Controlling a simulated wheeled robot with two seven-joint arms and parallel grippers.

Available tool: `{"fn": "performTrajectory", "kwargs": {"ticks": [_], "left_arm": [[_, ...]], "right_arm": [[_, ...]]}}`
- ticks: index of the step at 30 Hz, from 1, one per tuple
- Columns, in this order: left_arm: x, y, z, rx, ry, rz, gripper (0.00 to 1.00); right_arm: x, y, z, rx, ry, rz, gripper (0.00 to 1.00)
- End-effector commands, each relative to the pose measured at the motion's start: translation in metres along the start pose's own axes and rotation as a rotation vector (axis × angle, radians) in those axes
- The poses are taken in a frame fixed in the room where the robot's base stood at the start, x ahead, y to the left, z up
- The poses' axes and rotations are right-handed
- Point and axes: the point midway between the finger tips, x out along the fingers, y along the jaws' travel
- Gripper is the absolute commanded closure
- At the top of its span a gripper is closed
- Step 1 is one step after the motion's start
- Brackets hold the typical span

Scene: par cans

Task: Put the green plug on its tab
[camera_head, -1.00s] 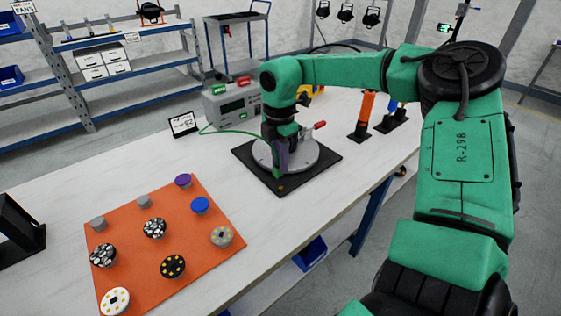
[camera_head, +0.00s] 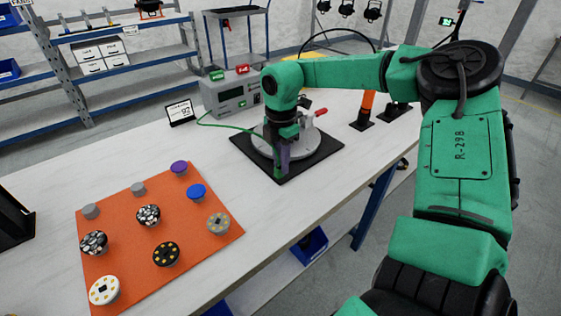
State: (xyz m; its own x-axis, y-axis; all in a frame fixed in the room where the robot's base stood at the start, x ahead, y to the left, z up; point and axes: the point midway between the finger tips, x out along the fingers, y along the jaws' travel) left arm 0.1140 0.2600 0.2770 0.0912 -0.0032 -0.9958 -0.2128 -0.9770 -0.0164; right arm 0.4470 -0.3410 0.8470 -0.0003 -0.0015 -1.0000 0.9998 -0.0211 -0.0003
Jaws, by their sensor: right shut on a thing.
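My right gripper (camera_head: 280,168) points down at the front part of a round grey fixture (camera_head: 316,147) on a square black base (camera_head: 326,155). It is shut on the green plug (camera_head: 278,173), of which only a small green part shows low between the fingers. A thin green cable (camera_head: 232,127) runs from a grey box (camera_head: 232,92) towards the gripper. The plug's tip is close above the base's front corner; I cannot tell whether it touches. The tab under it is hidden by the gripper. My left gripper is out of view.
A small sign (camera_head: 180,112) stands left of the box. An orange mat (camera_head: 120,215) with several round knobs lies at the left. Bare white tabletop separates mat and base.

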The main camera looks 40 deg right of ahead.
Motion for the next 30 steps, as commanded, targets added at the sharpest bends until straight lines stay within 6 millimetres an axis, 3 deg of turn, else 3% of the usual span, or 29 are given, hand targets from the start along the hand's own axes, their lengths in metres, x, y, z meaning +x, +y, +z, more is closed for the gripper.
{"fn": "performTrajectory", "kwargs": {"ticks": [29,30], "left_arm": [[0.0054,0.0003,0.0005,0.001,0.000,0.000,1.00],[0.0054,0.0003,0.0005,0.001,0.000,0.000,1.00]], "right_arm": [[0.0016,0.0000,0.0051,0.001,0.000,0.001,1.00],[0.0016,0.0000,0.0052,0.001,0.000,0.001,0.69]]}}
